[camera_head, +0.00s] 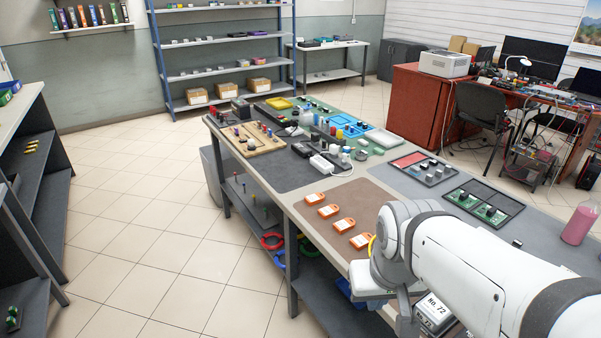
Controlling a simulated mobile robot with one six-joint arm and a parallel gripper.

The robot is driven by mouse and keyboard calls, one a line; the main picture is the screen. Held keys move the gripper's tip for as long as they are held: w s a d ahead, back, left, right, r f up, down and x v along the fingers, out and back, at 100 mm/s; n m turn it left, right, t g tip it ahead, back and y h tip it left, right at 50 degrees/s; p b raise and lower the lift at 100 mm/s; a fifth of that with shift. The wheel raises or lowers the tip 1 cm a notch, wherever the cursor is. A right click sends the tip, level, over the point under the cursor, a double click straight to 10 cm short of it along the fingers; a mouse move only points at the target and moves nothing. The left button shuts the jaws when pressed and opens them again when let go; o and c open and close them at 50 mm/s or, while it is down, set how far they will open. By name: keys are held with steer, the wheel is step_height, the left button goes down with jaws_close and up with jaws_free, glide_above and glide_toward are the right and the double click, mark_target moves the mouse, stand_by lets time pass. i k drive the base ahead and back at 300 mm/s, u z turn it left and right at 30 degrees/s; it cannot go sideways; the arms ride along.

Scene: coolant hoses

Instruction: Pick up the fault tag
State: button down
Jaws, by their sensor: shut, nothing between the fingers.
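Several orange tags with white labels lie in a row on the brown mat (338,194) on the long table. They are the nearest match I see for the fault tag: the far tag (314,199), a second tag (328,211), a third tag (343,225) and the near tag (361,241). I cannot read their labels. My gripper (404,313) shows only in part below my white wrist, to the right of and nearer than the tags. It is shut and empty. My arm hides the near right part of the mat.
A box marked "No. 72" (434,314) sits beside my gripper, partly hidden. A yellow curved thing (371,246) shows beside my wrist. Dark trays (484,207) and a pink bottle (579,224) stand to the right. A wooden board (248,140) with parts is farther back. The floor at left is clear.

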mark_target(361, 242)
steer(key=k, duration=1)
steer(key=u, duration=0.5)
steer(key=i, duration=1.2)
steer(key=z, duration=1)
